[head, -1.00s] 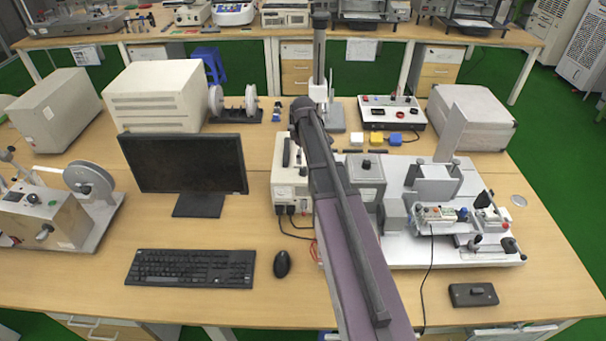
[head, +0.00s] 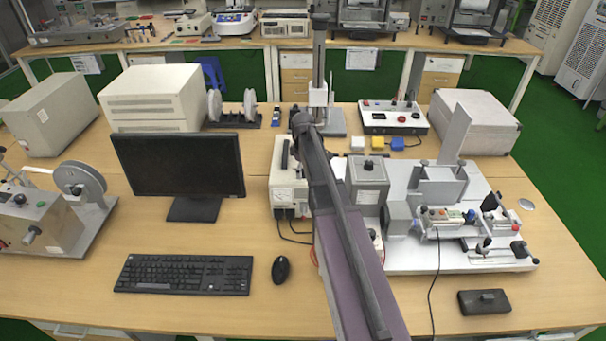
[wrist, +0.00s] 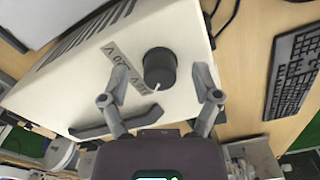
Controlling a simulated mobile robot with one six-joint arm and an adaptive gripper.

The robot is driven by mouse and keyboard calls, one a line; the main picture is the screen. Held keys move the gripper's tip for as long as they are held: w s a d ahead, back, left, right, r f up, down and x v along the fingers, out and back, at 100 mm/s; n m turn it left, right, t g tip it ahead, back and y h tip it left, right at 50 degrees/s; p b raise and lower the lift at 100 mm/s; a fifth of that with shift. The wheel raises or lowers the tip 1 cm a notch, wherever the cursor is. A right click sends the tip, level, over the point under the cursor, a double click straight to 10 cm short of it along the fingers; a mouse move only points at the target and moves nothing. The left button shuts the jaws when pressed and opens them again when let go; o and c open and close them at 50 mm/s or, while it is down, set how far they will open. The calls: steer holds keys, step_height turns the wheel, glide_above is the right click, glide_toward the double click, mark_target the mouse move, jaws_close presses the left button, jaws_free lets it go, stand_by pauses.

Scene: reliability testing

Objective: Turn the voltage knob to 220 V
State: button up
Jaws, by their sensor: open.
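In the wrist view, a round black knob (wrist: 160,66) with a white pointer mark sits on the cream-white panel of a boxy unit (wrist: 75,85). The mark points toward the lower edge of the picture, slightly left. Two printed voltage labels (wrist: 122,66) lie left of the knob; their text is rotated and hard to read. My gripper (wrist: 161,76) is open, with one finger on each side of the knob and visible gaps between. Touch is not seen.
A black bar handle (wrist: 117,122) lies near the left finger in the wrist view. In the head view, a monitor (head: 178,165), a keyboard (head: 184,274) and a mouse (head: 281,269) stand left of my arm. A fixture plate (head: 408,262) lies to the right.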

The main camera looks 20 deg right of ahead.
steer(key=shift+f, duration=0.1)
jaws_close()
stand_by(0.3)
steer(key=shift+m, duration=0.4)
steer(key=m, duration=0.3)
steer(key=shift+s+m, duration=0.1)
steer(key=shift+m, duration=0.2)
steer(key=m, duration=1.3)
steer(key=shift+m, duration=0.3)
